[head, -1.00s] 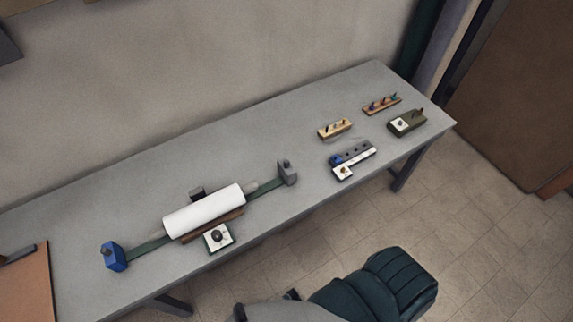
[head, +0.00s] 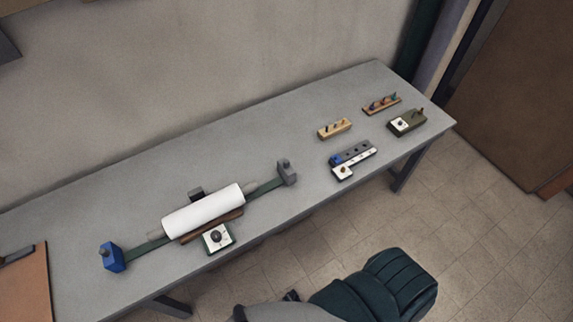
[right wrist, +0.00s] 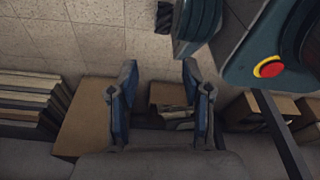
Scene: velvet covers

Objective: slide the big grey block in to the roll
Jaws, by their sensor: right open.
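The big grey block (head: 287,172) stands at the right end of a dark green rail (head: 262,190) on the table. The white roll (head: 205,210) lies along the middle of this rail, with a grey end piece at each side. A gap of bare rail shows between the grey block and the roll's right end. A blue block (head: 111,257) stands at the rail's left end. My right gripper (right wrist: 158,88) is open and empty in the right wrist view, over the floor and away from the table objects. My left gripper is not in view.
A white-topped box with a dark knob (head: 217,237) sits in front of the roll, beside a brown strip. Several small peg racks and a green box (head: 407,122) stand at the table's right end.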

